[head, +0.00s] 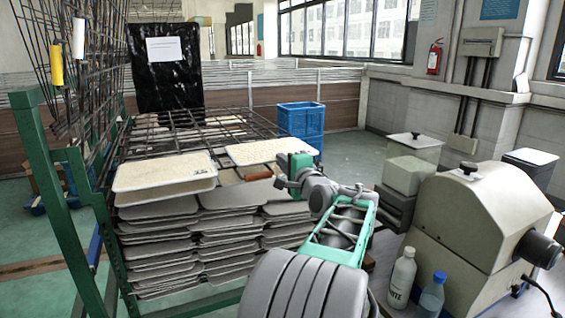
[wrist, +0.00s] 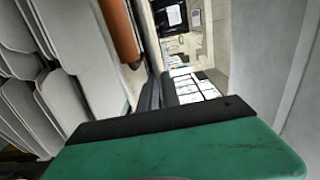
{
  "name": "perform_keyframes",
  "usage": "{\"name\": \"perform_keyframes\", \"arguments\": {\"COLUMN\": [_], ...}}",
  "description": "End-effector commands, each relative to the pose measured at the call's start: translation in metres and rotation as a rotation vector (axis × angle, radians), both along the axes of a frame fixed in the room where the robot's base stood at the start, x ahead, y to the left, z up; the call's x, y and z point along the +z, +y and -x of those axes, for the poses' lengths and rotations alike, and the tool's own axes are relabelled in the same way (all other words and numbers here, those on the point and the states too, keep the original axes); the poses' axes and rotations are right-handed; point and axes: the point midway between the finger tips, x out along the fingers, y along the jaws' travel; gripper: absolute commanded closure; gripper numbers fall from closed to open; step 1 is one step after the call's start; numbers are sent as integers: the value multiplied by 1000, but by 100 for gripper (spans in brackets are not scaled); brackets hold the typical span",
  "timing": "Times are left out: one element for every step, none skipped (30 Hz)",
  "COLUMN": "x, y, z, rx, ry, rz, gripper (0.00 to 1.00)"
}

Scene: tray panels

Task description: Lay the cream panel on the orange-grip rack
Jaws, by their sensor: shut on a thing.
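A cream panel (head: 262,151) with a pale rim and speckled face is at the right end of the rack, roughly level. My gripper (head: 293,168) is at its right front edge and is shut on it. In the wrist view my gripper's green and black jaw (wrist: 180,140) fills the bottom, and a large plain grey surface, perhaps the panel, fills the right. An orange grip (wrist: 119,32) shows as a cylinder there; an orange-brown patch (head: 258,173) shows below the panel in the head view. The panel's underside is hidden in the head view.
Another cream panel (head: 165,172) lies on stacked grey panels (head: 160,247) at the left. Upright wire racks carry a yellow grip (head: 55,62) and a white grip (head: 78,38). A blue crate (head: 300,122) stands behind. A beige machine (head: 470,215) and bottles (head: 402,278) crowd the right.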

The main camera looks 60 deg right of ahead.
Motion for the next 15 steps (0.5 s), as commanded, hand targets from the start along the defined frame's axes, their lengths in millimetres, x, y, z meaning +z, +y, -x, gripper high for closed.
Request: {"name": "perform_keyframes", "arguments": {"x": [0, 0, -1, -1, -2, -2, -2, -3, -3, -3, -4, -4, -4, -5, -5], "y": [0, 0, 0, 0, 0, 0, 0, 0, 0, 0, 0, 0, 0, 0, 0], "z": [0, 0, 0, 0, 0, 0, 0, 0, 0, 0, 0, 0, 0, 0, 0], "rx": [0, 0, 0, 0, 0, 0, 0, 0, 0, 0, 0, 0, 0, 0, 1], "ry": [0, 0, 0, 0, 0, 0, 0, 0, 0, 0, 0, 0, 0, 0, 0], "rz": [1, 1, 1, 1, 1, 1, 1, 1, 1, 1, 1, 1, 1, 1, 1], "gripper": [100, 100, 100, 100, 100, 100, 100, 100, 100, 100, 100, 100, 100, 100, 100]}}
